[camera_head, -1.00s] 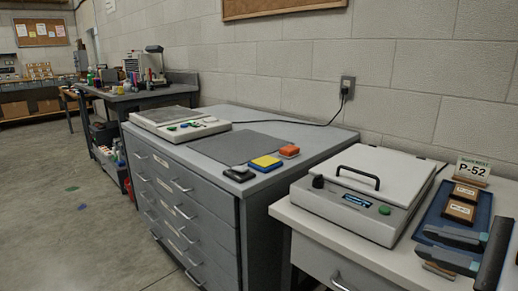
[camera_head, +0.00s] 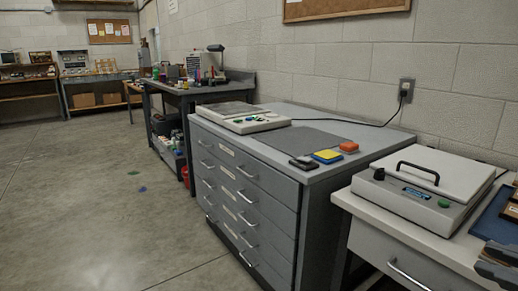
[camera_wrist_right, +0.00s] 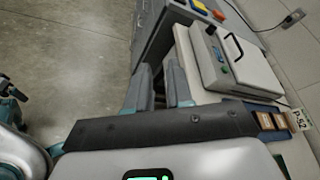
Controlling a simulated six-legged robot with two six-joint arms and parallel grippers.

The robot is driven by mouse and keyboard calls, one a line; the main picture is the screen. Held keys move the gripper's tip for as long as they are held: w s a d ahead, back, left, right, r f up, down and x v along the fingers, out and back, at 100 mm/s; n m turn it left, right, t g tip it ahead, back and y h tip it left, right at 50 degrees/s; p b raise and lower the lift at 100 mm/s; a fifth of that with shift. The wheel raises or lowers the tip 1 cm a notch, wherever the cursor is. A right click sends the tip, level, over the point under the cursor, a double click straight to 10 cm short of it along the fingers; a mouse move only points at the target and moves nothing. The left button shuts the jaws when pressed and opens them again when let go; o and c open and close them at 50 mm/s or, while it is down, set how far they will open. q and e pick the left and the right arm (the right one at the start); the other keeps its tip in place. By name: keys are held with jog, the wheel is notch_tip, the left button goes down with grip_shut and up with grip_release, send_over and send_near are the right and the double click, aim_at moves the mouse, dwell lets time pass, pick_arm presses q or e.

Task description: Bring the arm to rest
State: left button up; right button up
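My right gripper (camera_head: 500,262) shows at the lower right edge of the head view, partly cut off, beside the white table. In the right wrist view its two grey fingers (camera_wrist_right: 159,88) stand apart with an empty gap between them. No object is between the fingers.
A white table (camera_head: 398,232) carries a grey lidded device (camera_head: 425,190) and a blue tray (camera_head: 494,222). A grey drawer cabinet (camera_head: 250,185) holds a dark mat and yellow (camera_head: 327,156) and orange blocks (camera_head: 348,146).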

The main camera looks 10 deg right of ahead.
jog(key=w+a+f+g+y, duration=0.2)
jog(key=w+f+y, duration=0.15)
jog(key=f, duration=0.25)
jog(key=w+a+f+g+y, duration=0.2)
jog(key=w+f, duration=0.3)
jog(key=f, duration=0.2)
jog(key=a+f+n+g, duration=0.2)
jog(key=a+f+g, duration=0.25)
jog(key=f, duration=0.65)
jog(key=a+f+n+g, duration=0.25)
jog(key=a+f, duration=0.35)
jog(key=f, duration=0.5)
jog(key=s+a+f+n+g+h, duration=0.2)
jog(key=s+a+f+n+g, duration=0.15)
jog(key=s+f+n, duration=0.5)
jog(key=s+a+f+n+g+h, duration=0.2)
jog(key=s+a+f+n+g, duration=0.3)
jog(key=f, duration=0.7)
jog(key=w+d+f+n+t+h, duration=0.1)
jog(key=w+d+f+n+t, duration=0.1)
jog(key=w+n+t, duration=0.4)
jog(key=s+r+p, duration=0.1)
jog(key=r+p, duration=1.4)
jog(key=p, duration=0.1)
jog(key=s+a+r+p, duration=0.1)
jog(key=s+r+p, duration=0.1)
jog(key=r+p, duration=1.4)
jog(key=shift+s+a+r, duration=0.15)
jog(key=shift+s, duration=0.15)
